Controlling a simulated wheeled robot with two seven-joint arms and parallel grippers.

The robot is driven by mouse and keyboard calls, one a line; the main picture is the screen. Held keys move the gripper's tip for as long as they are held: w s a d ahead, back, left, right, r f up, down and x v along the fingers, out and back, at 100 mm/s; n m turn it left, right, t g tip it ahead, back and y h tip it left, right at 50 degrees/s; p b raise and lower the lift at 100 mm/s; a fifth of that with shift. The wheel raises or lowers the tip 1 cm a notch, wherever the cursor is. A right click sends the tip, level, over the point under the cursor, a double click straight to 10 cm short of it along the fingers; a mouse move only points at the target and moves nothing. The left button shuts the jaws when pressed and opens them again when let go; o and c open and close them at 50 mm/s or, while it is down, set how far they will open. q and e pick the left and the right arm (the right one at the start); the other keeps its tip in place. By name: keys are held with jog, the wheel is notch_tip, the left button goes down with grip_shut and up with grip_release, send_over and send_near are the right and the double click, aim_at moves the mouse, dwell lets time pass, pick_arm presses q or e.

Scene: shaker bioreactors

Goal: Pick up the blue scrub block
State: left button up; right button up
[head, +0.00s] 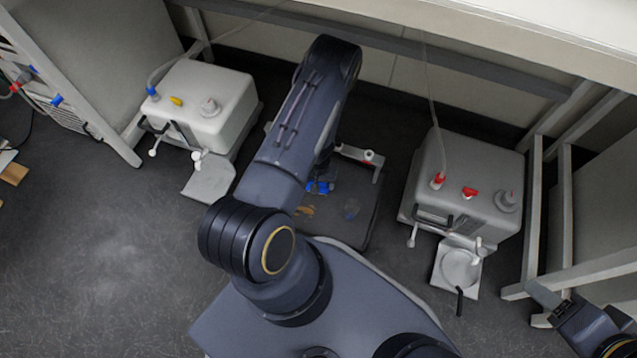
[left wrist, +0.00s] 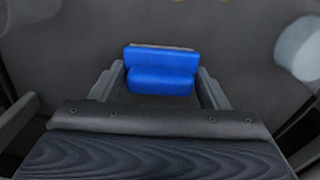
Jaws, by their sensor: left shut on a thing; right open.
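The blue scrub block (left wrist: 162,70) is between the two fingers of my left gripper (left wrist: 160,86) in the left wrist view. The gripper is shut on it. In the head view a little of the blue block (head: 321,187) shows past my left arm, over a dark tray; the arm hides most of that gripper. My right gripper (head: 548,297) is at the lower right of the head view, open and empty, well away from the block.
White units with blue-yellow (head: 205,100) and red (head: 465,185) fittings stand either side. A bench frame (head: 565,200) is at right.

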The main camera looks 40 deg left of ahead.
pick_arm(q)
jog(key=shift+r+p, duration=0.35)
jog(key=shift+r, duration=0.2)
notch_tip(320, 180, up, 3)
jog(key=shift+f+p, duration=0.2)
jog(key=shift+p, duration=0.65)
jog(key=s+d+r+p, duration=0.3)
jog(key=s+d+r, duration=0.3)
jog(key=d+r, duration=0.3)
jog(key=shift+s+d+r+p, duration=0.2)
jog(key=shift+d+p, duration=0.15)
jog(key=shift+d, duration=1.35)
jog(key=o, duration=0.4)
jog(key=c, duration=0.3)
jog(key=shift+s, duration=0.1)
